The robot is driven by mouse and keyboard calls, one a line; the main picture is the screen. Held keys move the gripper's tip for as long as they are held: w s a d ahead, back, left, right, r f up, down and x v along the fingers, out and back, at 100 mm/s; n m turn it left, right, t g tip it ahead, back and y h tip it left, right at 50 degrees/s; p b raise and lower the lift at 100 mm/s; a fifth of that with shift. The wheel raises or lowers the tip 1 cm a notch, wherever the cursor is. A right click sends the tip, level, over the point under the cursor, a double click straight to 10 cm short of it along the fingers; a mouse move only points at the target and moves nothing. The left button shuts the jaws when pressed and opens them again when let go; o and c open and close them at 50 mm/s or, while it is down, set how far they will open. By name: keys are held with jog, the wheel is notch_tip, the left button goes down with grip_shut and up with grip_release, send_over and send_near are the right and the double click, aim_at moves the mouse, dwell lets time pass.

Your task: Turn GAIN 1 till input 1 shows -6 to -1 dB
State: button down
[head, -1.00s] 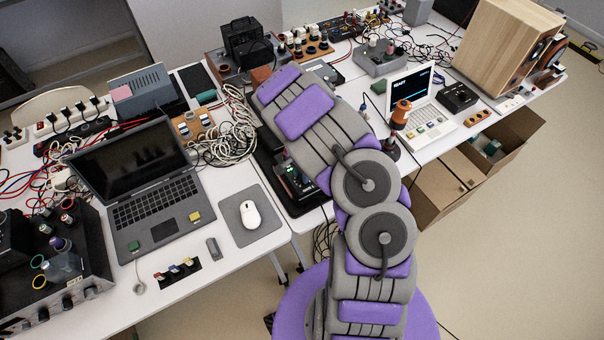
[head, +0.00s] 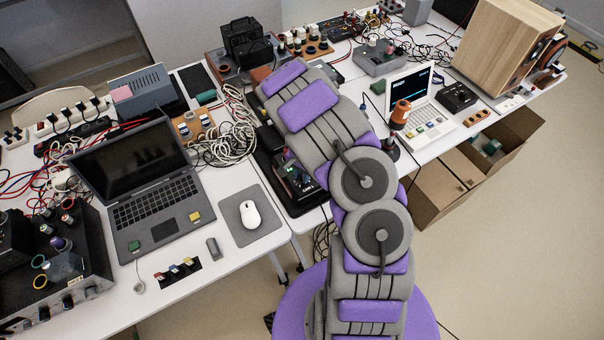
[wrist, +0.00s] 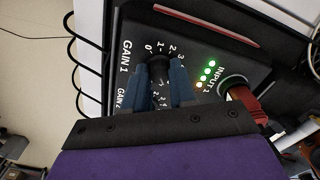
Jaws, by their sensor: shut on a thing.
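In the wrist view, my gripper (wrist: 164,72) has its two blue fingers closed on either side of the dark GAIN 1 knob (wrist: 160,76), touching it. The scale numbers 0 to 3 show above the knob; its pointer cannot be made out. The INPUT 1 lights (wrist: 207,71) right of it are lit: several green and a yellowish one at the lower end. No dB figures are readable. In the head view, the dark audio box (head: 296,184) shows beside my arm, which hides the gripper and knob.
A red plug (wrist: 245,103) sits in a socket right of the lights. Another gain label shows below GAIN 1, partly covered by my gripper.

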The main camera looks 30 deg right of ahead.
jog(key=c, duration=0.9)
grip_release()
jog(key=shift+r, duration=0.1)
notch_tip(320, 180, up, 17)
jog(key=shift+w+r+p, duration=0.1)
jog(key=shift+p, duration=0.8)
